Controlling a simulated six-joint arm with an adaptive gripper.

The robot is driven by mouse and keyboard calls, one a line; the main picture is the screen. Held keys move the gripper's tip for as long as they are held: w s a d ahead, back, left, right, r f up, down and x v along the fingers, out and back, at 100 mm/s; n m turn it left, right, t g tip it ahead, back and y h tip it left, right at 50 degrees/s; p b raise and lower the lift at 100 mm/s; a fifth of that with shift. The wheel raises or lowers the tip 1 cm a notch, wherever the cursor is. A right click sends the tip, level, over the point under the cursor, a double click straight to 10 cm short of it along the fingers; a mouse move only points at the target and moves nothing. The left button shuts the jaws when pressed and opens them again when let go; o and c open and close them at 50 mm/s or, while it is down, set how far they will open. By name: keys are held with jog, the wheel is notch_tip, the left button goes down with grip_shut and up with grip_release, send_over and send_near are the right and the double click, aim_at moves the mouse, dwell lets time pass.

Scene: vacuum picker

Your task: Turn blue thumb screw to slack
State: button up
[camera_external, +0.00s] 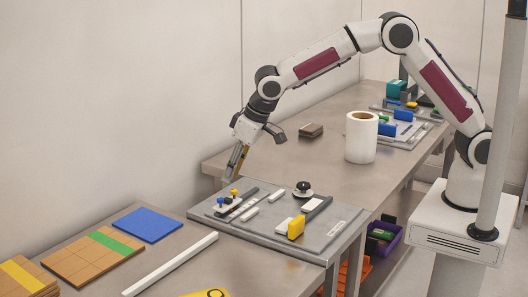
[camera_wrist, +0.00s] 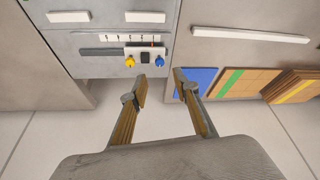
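The blue thumb screw (camera_wrist: 159,61) is a small round knob on a white block, to the right of a yellow knob (camera_wrist: 130,62) in the wrist view. In the external view the blue screw (camera_external: 220,201) sits near the left corner of the grey board (camera_external: 272,238). My gripper (camera_wrist: 161,77) is open and empty, its two tan fingers spread apart. The blue screw shows beyond the gap between the fingertips, not touched by them. In the external view my gripper (camera_external: 233,177) hangs above the board's far left edge, pointing down.
A black knob (camera_external: 303,189) and a yellow block (camera_external: 296,227) stand on the board. A white bar (camera_external: 171,263), a blue mat (camera_external: 147,225) and cardboard pieces (camera_external: 92,257) lie on the left table. A white roll (camera_external: 361,138) stands on the far table.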

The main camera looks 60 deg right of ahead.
aim_at(221, 198)
jog(key=shift+f, duration=0.1)
jog(key=shift+x, duration=3.85)
jog(key=shift+c, duration=0.3)
grip_shut()
